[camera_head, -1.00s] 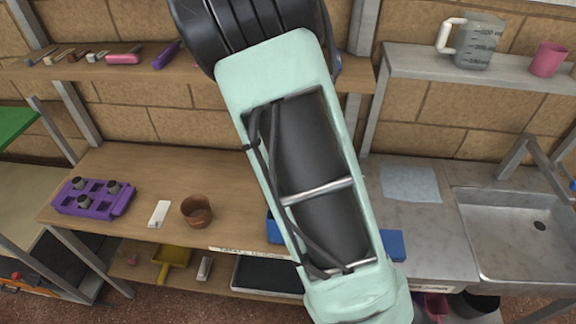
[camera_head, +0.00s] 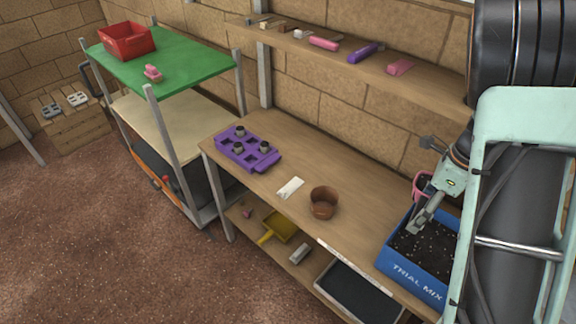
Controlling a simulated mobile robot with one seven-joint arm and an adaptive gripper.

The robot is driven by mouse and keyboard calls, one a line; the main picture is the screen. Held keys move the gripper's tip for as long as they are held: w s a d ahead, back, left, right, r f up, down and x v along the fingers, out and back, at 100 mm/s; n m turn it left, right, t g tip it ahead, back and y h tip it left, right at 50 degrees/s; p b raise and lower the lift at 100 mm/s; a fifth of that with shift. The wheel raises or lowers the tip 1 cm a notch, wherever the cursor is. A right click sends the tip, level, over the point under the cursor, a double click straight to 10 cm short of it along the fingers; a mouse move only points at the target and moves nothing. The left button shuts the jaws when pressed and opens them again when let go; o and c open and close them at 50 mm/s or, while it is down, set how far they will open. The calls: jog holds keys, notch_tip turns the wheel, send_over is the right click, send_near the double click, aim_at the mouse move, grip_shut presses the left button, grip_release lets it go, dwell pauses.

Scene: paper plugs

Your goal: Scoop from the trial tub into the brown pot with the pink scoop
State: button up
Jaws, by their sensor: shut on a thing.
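The blue tub (camera_head: 415,268), lettered "TRIAL MIX", stands on the bench at right and holds dark soil. The brown pot (camera_head: 322,203) stands upright and looks empty on the bench, left of the tub. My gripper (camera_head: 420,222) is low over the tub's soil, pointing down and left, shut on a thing. A pink piece (camera_head: 421,184), which looks like the pink scoop, shows directly behind the gripper. The gripper hides most of it, so its bowl and the grip on it are unclear. My arm covers the right side of the view.
The bench between pot and tub is clear. A shelf (camera_head: 400,82) with small tools runs above; a yellow dustpan (camera_head: 279,227) lies below.

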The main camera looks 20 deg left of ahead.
jog(key=n, duration=0.5)
jog(key=shift+s+a+g, duration=0.2)
jog(key=shift+s+g, duration=0.2)
jog(key=n, duration=0.4)
jog(key=n+h, duration=0.1)
jog(key=shift+s+a+n+g, duration=0.1)
jog(key=shift+s+n+g, duration=0.2)
jog(key=shift+s+n, duration=0.1)
jog(key=n, duration=0.3)
jog(key=s+n+h, duration=0.1)
jog(key=n, duration=0.2)
jog(key=shift+n, duration=0.3)
jog(key=n, duration=0.3)
jog(key=shift+s+r+h, duration=0.1)
jog(key=shift+s+h, duration=0.05)
jog(key=shift+h, duration=0.25)
jog(key=shift+a+n, duration=0.2)
jog(key=shift+n, duration=0.1)
